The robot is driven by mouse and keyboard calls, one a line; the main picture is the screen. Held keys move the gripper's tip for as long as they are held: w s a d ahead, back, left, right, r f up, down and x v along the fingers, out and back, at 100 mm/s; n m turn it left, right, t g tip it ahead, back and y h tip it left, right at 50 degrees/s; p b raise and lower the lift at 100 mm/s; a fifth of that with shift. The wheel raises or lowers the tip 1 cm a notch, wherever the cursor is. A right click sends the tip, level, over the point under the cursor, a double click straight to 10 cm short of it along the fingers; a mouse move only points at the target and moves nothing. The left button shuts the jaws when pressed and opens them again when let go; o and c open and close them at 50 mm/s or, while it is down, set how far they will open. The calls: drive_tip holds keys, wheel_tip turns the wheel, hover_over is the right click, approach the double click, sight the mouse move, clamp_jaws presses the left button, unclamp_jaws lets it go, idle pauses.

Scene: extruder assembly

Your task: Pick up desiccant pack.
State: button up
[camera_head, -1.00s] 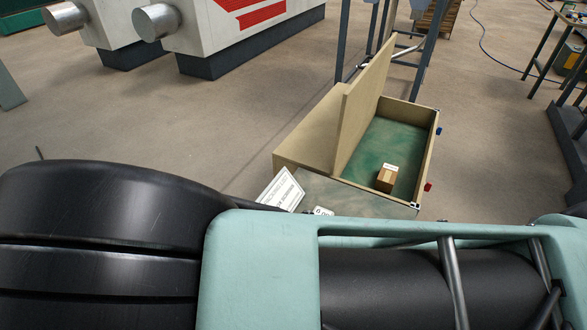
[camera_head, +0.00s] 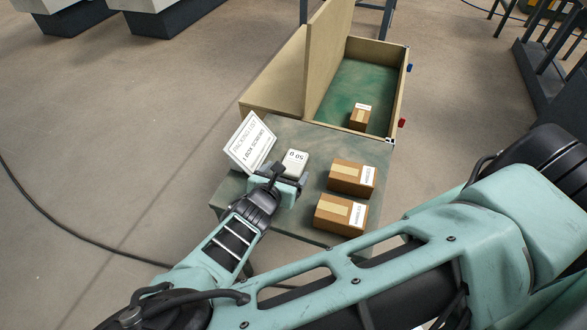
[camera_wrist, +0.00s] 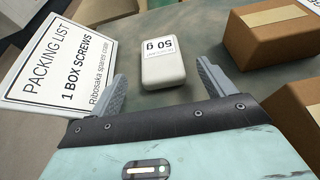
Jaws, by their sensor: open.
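The desiccant pack (camera_head: 295,161) is a small white block with a "50 g" label, lying on the green-grey table (camera_head: 318,148). In the wrist view the desiccant pack (camera_wrist: 163,62) lies just ahead of my fingers, roughly between their lines and apart from both. My gripper (camera_head: 283,178) is low over the table, just in front of the pack. In the wrist view my gripper (camera_wrist: 160,84) has its two grey fingers spread wide with nothing between them.
A packing list sign (camera_head: 250,143) reading "1 box screws" stands left of the pack, close to my left finger. Two cardboard boxes (camera_head: 351,178) (camera_head: 340,214) sit at right. Behind is an open wooden crate (camera_head: 398,100) holding a small carton (camera_head: 360,117).

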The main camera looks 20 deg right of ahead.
sight(294, 162)
drive_tip(key=b+x, duration=0.3)
drive_tip(key=x, duration=0.3)
drive_tip(key=shift+w+d+r, duration=0.1)
drive_tip(key=shift+w+d, duration=0.05)
drive_tip(key=shift+d, duration=0.15)
drive_tip(key=c, duration=1.1)
